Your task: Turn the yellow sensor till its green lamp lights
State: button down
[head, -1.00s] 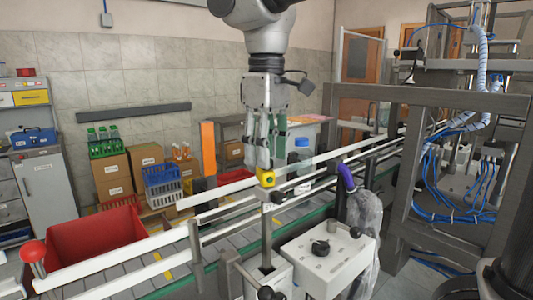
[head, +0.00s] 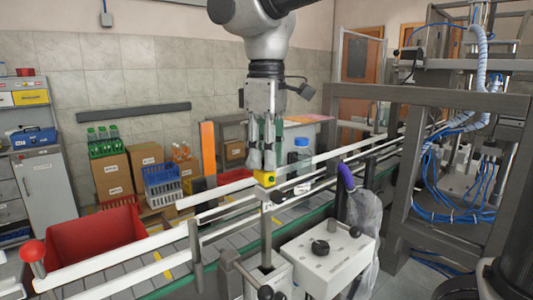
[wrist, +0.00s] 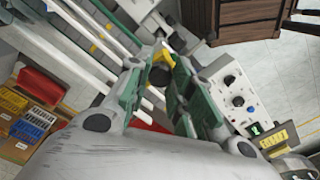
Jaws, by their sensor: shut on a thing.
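The yellow sensor (head: 265,179) is a small yellow block with a dark round spot, on top of a grey upright post (head: 266,235) beside the conveyor rail. My gripper (head: 264,167) points straight down with its fingertips at the sensor's top, shut on it. In the wrist view the sensor (wrist: 160,74) shows as a dark and yellow piece between the green-padded fingers of my gripper (wrist: 158,82). The fingers hide part of it. I cannot make out a lit green lamp in either view.
White guard rails (head: 218,194) run along the conveyor behind the post. A control box (head: 325,262) with black knobs is at front right, a red bin (head: 95,240) at left, and a grey machine frame (head: 430,97) at right.

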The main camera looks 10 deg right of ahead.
jog(key=shift+n, duration=1)
jog(key=c, duration=1.2)
grip_release()
notch_tip(320, 180, up, 12)
